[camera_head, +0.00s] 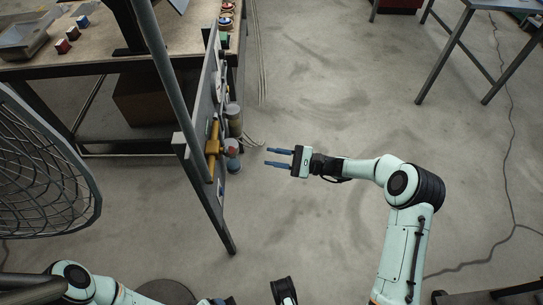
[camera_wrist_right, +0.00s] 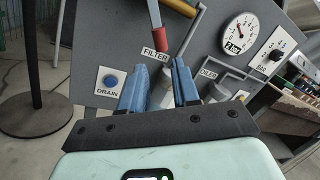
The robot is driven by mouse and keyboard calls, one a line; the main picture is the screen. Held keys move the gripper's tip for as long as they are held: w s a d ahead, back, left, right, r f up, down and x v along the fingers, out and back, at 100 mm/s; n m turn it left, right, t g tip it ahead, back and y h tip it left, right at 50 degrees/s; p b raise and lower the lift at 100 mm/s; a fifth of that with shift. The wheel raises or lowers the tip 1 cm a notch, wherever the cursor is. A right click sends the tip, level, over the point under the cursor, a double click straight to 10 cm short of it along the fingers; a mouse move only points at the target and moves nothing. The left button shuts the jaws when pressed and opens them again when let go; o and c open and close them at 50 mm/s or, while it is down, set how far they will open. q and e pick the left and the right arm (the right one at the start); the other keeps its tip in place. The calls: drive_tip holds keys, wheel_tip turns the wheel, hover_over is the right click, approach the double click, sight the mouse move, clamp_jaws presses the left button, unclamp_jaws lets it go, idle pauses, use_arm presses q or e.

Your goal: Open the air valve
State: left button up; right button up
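The upright grey panel (camera_head: 217,203) shows nearly edge-on in the head view, with a yellow fitting (camera_head: 213,140) on it. In the right wrist view, a red lever (camera_wrist_right: 155,14) comes down from the top, above the FILTER label (camera_wrist_right: 155,55), beside a yellow-orange pipe (camera_wrist_right: 182,7). I take the lever for the air valve's handle; its far end is cut off. My right gripper (camera_head: 277,157) is open and empty, to the right of the panel and apart from it. Its blue fingers (camera_wrist_right: 158,85) overlap a grey cylinder in the wrist view.
The panel carries a gauge (camera_wrist_right: 240,33), a BAR knob (camera_wrist_right: 276,55), a blue DRAIN button (camera_wrist_right: 110,80) and an OILER fitting (camera_wrist_right: 218,92). A workbench (camera_head: 80,69) stands behind at left, a caged fan (camera_head: 40,165) at far left. Floor right of the panel is free.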

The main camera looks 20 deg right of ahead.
drive_tip(key=s+a+f+m+t, duration=0.1)
drive_tip(key=m, duration=0.2)
drive_tip(key=s+f+m, duration=0.1)
drive_tip(key=m, duration=0.2)
drive_tip(key=s+a+f+m+t+p, duration=0.1)
drive_tip(key=m, duration=0.2)
drive_tip(key=shift+s+a+t, duration=0.3)
drive_tip(key=shift+s, duration=0.05)
clamp_jaws()
drive_tip(key=m+t+h, duration=0.2)
drive_tip(key=m+t, duration=0.3)
drive_tip(key=m, duration=0.9)
approach(230, 150)
drive_tip(key=w+a+f, duration=0.2)
drive_tip(key=w+a, duration=0.2)
use_arm(q)
drive_tip(key=shift+s+d+r, duration=0.25)
drive_tip(key=shift+s+r, duration=0.2)
drive_tip(key=shift+s, duration=0.1)
use_arm(e)
drive_tip(key=shift+w+r, duration=0.45)
drive_tip(key=shift+n+g, duration=0.3)
drive_tip(key=shift+g, duration=0.1)
